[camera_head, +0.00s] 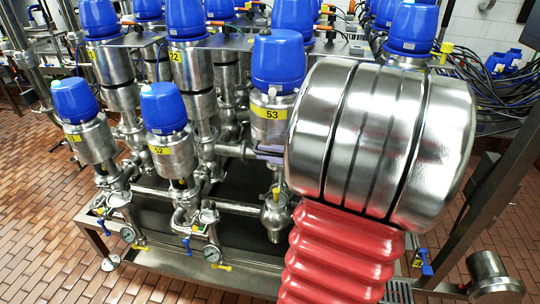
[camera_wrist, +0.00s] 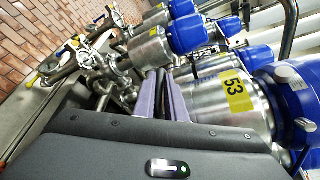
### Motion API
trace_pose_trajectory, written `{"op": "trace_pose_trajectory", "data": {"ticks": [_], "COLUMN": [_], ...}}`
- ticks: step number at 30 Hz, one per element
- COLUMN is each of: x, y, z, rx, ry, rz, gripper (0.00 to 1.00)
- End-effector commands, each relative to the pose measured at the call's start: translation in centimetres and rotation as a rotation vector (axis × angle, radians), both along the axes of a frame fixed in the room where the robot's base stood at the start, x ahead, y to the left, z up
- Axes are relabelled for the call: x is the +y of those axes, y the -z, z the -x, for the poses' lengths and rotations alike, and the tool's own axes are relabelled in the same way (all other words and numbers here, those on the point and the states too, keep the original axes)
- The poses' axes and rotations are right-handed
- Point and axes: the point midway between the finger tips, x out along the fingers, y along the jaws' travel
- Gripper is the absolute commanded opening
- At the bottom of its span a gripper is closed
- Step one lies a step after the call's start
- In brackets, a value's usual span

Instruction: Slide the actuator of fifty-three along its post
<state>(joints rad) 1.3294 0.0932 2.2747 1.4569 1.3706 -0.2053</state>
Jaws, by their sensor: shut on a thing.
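The actuator of fifty-three (camera_head: 272,118) is a steel cylinder with a blue cap and a yellow "53" label. It stands upright over its post, left of my arm in the head view. In the wrist view the actuator (camera_wrist: 240,98) lies sideways, with its cap at the right. My gripper (camera_wrist: 163,98) has purple fingers at the actuator's lower end, opposite the cap. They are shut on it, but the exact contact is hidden. In the head view a little of my gripper (camera_head: 268,155) shows just below the label. My arm hides the actuator's right side.
Valve 52 (camera_head: 172,150) stands close at the left, with another blue-capped valve (camera_head: 88,135) beyond it. Valve 22 (camera_head: 194,70) and more rows stand behind. Pipes and small gauges (camera_head: 211,253) run low in front. Brick-tiled floor (camera_head: 45,210) is open at the left.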

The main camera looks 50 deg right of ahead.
Motion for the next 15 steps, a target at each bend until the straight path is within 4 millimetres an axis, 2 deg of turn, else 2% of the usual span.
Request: {"op": "trace_pose_trajectory", "data": {"ticks": [5, 6, 13, 15], "x": [0.19, 0.2, 0.13, 0.13], "y": [-0.33, -0.36, -0.27, -0.25], "z": [-0.18, -0.19, -0.23, -0.22], "rx": [-0.007, -0.007, -0.005, -0.004], "ry": [-0.009, -0.009, -0.007, -0.006], "rz": [0.005, 0.005, 0.005, 0.004], "gripper": [0.0, 0.11, 0.27, 0.28]}}
